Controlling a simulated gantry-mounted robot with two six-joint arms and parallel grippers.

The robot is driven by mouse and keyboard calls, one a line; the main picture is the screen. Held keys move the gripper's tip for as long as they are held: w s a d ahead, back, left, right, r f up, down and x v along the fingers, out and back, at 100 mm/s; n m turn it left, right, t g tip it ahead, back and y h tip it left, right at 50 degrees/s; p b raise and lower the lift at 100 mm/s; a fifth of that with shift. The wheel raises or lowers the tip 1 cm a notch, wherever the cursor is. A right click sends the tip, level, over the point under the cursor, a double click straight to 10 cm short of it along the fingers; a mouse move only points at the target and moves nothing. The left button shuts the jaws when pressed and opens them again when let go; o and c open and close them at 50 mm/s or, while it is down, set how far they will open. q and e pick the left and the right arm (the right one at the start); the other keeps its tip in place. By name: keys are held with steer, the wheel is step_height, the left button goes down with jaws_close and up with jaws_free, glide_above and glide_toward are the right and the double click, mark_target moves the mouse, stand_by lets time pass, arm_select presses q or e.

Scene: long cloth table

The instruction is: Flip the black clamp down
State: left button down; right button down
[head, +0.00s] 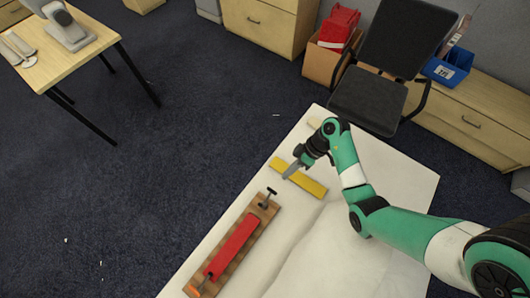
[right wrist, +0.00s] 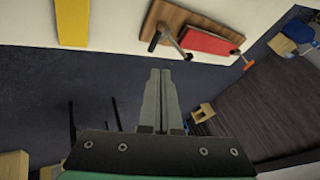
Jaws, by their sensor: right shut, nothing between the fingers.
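The black clamp (head: 268,197) stands at the upper end of a wooden board (head: 262,217) that carries a long red block (head: 232,248). In the right wrist view the clamp (right wrist: 177,41) sticks out from the edge of the board (right wrist: 172,18), beside the red block (right wrist: 208,42). My right gripper (head: 288,174) is shut and empty, above the table and apart from the clamp, up and to its right in the head view. Its closed fingers (right wrist: 160,92) show in the right wrist view. My left gripper is not in view.
A yellow bar (head: 306,182) lies on the white cloth table (head: 345,240) near my right gripper. An orange piece (head: 193,288) sits at the board's lower end. A black chair (head: 370,98) stands behind the table.

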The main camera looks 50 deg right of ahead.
steer(key=shift+d+r, duration=0.1)
steer(key=shift+d, duration=0.1)
